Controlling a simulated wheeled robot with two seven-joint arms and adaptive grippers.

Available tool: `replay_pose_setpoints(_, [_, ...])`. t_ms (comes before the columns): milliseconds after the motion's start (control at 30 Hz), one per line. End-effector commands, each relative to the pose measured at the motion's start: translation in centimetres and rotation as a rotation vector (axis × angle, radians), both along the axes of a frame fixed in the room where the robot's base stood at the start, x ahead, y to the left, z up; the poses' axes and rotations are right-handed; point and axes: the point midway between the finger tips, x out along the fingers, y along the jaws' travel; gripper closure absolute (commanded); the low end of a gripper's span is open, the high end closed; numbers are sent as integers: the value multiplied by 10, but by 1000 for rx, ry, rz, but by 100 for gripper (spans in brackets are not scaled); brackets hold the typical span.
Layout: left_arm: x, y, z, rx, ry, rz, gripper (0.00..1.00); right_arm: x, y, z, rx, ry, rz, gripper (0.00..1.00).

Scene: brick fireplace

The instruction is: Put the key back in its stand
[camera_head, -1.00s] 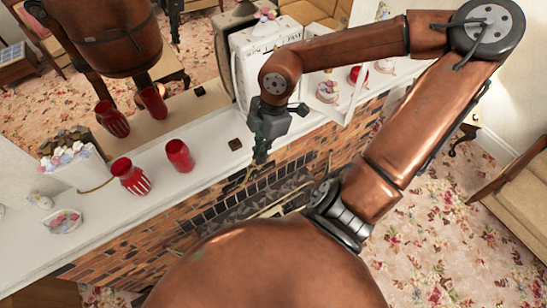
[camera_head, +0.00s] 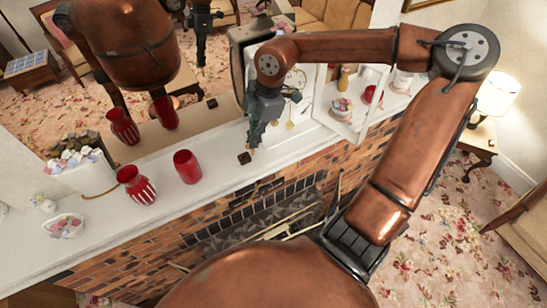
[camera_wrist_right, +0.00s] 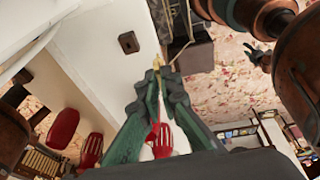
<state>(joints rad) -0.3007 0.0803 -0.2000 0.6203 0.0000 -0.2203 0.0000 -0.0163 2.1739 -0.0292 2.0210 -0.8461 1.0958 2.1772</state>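The key stand is a small dark block (camera_head: 244,158) on the white mantel, right of the red vases. In the right wrist view the block (camera_wrist_right: 128,42) shows a small slot in its top. My right gripper (camera_head: 254,143) hangs just above and right of the block, apart from it in the wrist view. Its green fingers close around a small golden key (camera_wrist_right: 158,62), of which only the end shows past the fingertips. A dark claw shape (camera_wrist_right: 260,55) at right in the wrist view may be my left gripper; its state is unclear.
A red vase (camera_head: 187,167) and a striped red vase (camera_head: 136,185) stand left of the block. A white planter (camera_head: 85,172) and a small dish (camera_head: 64,226) are farther left. A mirror backs the mantel.

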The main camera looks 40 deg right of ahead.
Motion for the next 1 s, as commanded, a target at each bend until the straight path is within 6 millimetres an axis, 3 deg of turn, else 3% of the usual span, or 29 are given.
replay_pose_setpoints(33, [0,0,-11,0,0,0,58,8,1,-2,-9,-12,8,100])
replay_pose_setpoints(200, [1,0,-29,0,0,0,58,34,11,2,-18,-41,43,100])
replay_pose_setpoints(433, [1,0,-45,0,0,0,58,61,16,-4,-19,-39,65,100])
replay_pose_setpoints(733, [2,-1,-57,-1,0,0,58,81,3,-26,-17,1,47,100])
replay_pose_setpoints(800, [2,0,-64,-1,1,0,58,79,3,-24,-18,-2,48,100])
replay_pose_setpoints(1000, [3,-1,-54,-1,-1,-1,58,78,3,-7,-16,-3,49,100])
